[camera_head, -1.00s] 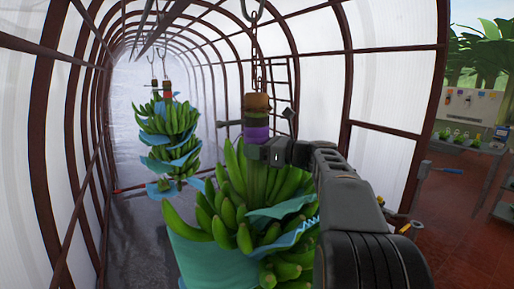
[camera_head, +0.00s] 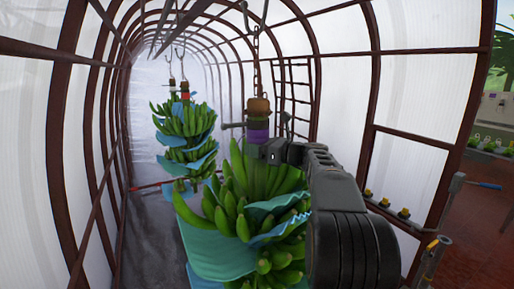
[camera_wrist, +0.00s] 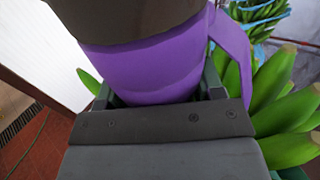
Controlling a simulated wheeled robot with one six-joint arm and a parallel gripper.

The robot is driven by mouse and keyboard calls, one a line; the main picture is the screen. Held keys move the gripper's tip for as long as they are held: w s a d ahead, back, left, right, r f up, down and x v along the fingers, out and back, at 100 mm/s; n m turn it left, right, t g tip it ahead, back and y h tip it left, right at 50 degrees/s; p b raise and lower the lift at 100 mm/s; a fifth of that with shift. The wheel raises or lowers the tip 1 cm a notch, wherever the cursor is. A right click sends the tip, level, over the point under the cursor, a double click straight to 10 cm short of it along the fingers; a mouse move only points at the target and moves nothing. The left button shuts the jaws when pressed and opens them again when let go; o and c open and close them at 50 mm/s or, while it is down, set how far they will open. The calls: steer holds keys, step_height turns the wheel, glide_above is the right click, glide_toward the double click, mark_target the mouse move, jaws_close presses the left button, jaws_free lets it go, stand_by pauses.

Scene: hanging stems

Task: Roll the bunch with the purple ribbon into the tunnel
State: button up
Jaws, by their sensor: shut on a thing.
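The bunch with the purple ribbon (camera_head: 257,132) hangs from a chain and hook in front of me, its green bananas (camera_head: 232,195) pointing up and blue sheets tucked between the hands. My gripper (camera_head: 268,152) is shut on its stem, at the ribbon's lower edge. In the wrist view the purple ribbon (camera_wrist: 150,70) wraps the stem between my two fingers, with a loose tail hanging to the right. The tunnel (camera_head: 215,50) of dark red hoops and white sheeting surrounds the bunch on both sides and runs on ahead.
Another bunch (camera_head: 185,140), with a red ribbon, hangs deeper in the tunnel to the left. A ladder-like frame (camera_head: 296,95) stands by the right wall. A post with a blue-handled lever (camera_head: 480,184) is at the right. Grey floor lies open at the left.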

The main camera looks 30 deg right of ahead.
steer(key=w, duration=0.6)
steer(key=shift+w+f, duration=0.15)
steer(key=shift+w, duration=0.1)
steer(key=shift+s, duration=0.1)
steer(key=o, duration=0.9)
steer(key=shift+o, duration=1.8)
steer(key=shift+d, duration=0.1)
